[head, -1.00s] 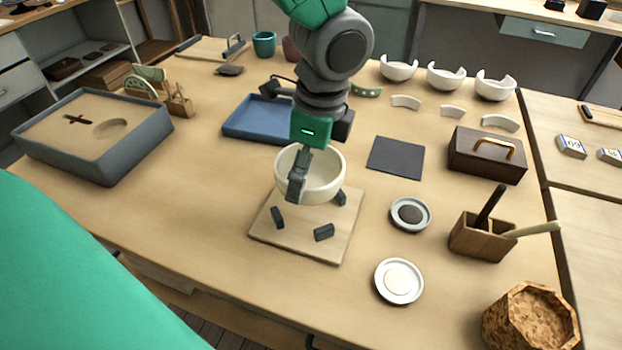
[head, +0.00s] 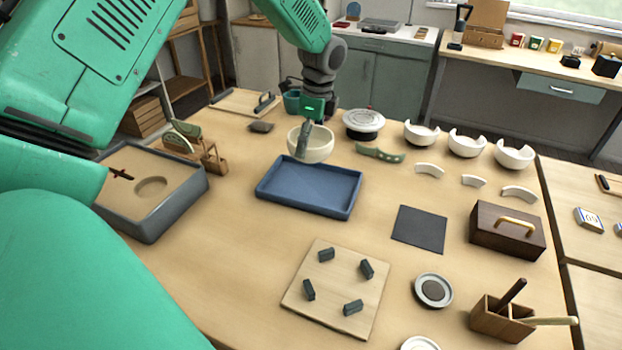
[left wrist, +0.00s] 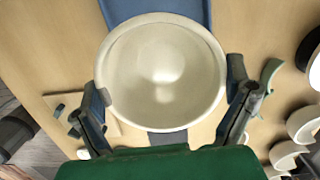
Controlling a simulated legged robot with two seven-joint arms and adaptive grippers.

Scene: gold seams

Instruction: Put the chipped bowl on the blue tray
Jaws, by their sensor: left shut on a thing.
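A cream bowl (head: 320,148) is held by my left gripper (head: 306,136), near the back edge of the blue tray (head: 307,187). The gripper's fingers are shut on the bowl. In the left wrist view the bowl (left wrist: 163,75) sits upright between the two fingers, its inside facing the camera. I cannot clearly make out a chip on its rim. The blue tray is empty and also shows at the top of the left wrist view (left wrist: 165,6). My right gripper is not in view.
A wooden board with dark pegs (head: 335,285) lies in front of the tray. A dark mat (head: 420,229) is to its right. A round lidded thing (head: 363,124) and a green piece (head: 380,154) are near the bowl. Notched white bowls (head: 467,146) stand at right. A sand box (head: 150,228) is left.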

